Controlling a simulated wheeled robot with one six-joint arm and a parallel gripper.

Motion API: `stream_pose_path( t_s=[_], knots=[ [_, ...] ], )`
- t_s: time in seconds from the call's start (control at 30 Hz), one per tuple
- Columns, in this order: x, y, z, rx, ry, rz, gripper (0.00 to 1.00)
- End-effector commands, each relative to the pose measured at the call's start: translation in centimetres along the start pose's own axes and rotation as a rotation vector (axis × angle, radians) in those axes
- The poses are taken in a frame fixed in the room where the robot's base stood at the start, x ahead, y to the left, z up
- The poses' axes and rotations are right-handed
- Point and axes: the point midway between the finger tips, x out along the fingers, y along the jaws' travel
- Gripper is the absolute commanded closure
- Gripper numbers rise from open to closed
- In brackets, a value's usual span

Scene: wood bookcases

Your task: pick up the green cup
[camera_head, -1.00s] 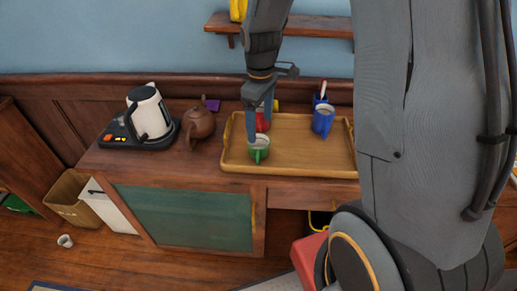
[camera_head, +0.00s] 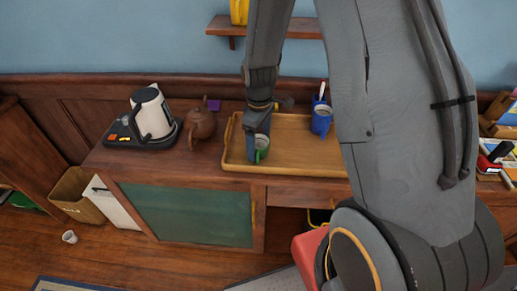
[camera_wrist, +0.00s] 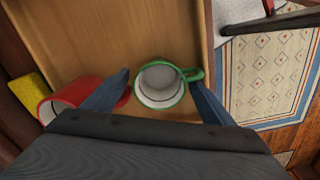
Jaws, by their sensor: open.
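The green cup (camera_head: 262,147) stands on the wooden tray (camera_head: 292,163) near its front left. In the wrist view the green cup (camera_wrist: 160,85) shows its white inside, with its handle toward the right. My gripper (camera_head: 257,141) is over the cup in the head view and hides part of it. In the wrist view my gripper (camera_wrist: 160,88) is open, with one finger to the left of the cup and one by the handle on the right. I cannot tell whether either finger touches it.
A red cup (camera_wrist: 72,98) lies left of the left finger, with a yellow thing (camera_wrist: 30,97) beyond. A blue cup (camera_head: 321,120) holding something stands at the tray's right. A brown teapot (camera_head: 201,125) and kettle (camera_head: 151,113) stand left of the tray.

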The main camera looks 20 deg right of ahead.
Motion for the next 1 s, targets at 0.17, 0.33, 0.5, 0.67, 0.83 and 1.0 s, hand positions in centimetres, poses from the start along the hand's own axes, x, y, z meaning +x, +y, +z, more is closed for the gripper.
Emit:
stream_pose_path(
  t_s=[0.17, 0.33, 0.5, 0.67, 0.83, 1.0],
  knots=[
    [0.0, 0.0, 0.0, 0.000, 0.000, 0.000, 0.34],
    [0.0, 0.0, 0.0, 0.000, 0.000, 0.000, 0.62],
    [0.0, 0.0, 0.0, 0.000, 0.000, 0.000, 0.69],
    [-0.2, 0.0, 0.0, 0.000, 0.001, 0.001, 0.69],
    [-0.9, 0.1, -0.1, 0.000, 0.001, 0.001, 0.69],
    [-2.6, 0.1, -0.1, 0.000, 0.002, 0.002, 0.69]
  ],
)
